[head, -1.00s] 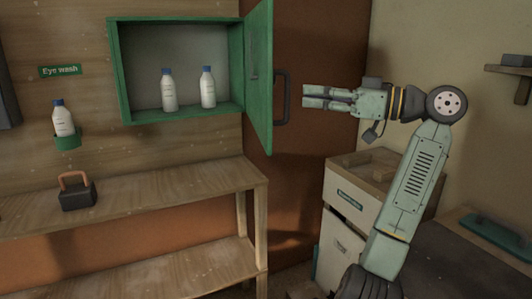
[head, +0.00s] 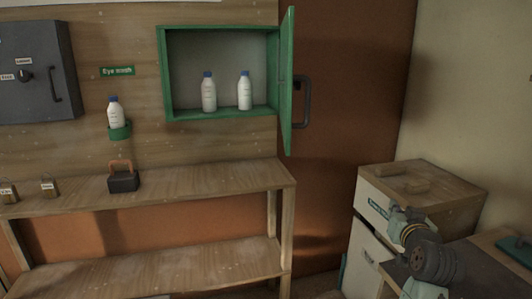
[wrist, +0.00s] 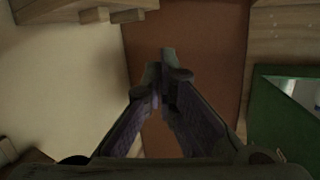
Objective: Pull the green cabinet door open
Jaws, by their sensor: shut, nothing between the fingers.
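The green cabinet (head: 166,75) hangs on the wooden wall in the head view. Its door (head: 287,80) stands swung out at the right side, seen almost edge-on. A dark bar handle (head: 308,102) shows just right of the door. Two white bottles with blue caps stand inside. In the wrist view, green cabinet parts (wrist: 275,130) show at the right edge. My gripper (wrist: 161,65) is shut and empty, apart from the green parts, with a brown panel beyond it. In the head view my arm is low at the right and the fingertips cannot be made out.
A wooden bench (head: 210,180) runs below the cabinet, with a black block (head: 123,182) and padlocks on it. A bottle (head: 114,112) sits in a green wall holder. A grey box (head: 40,70) hangs at left. A drawer cabinet (head: 425,185) stands at right.

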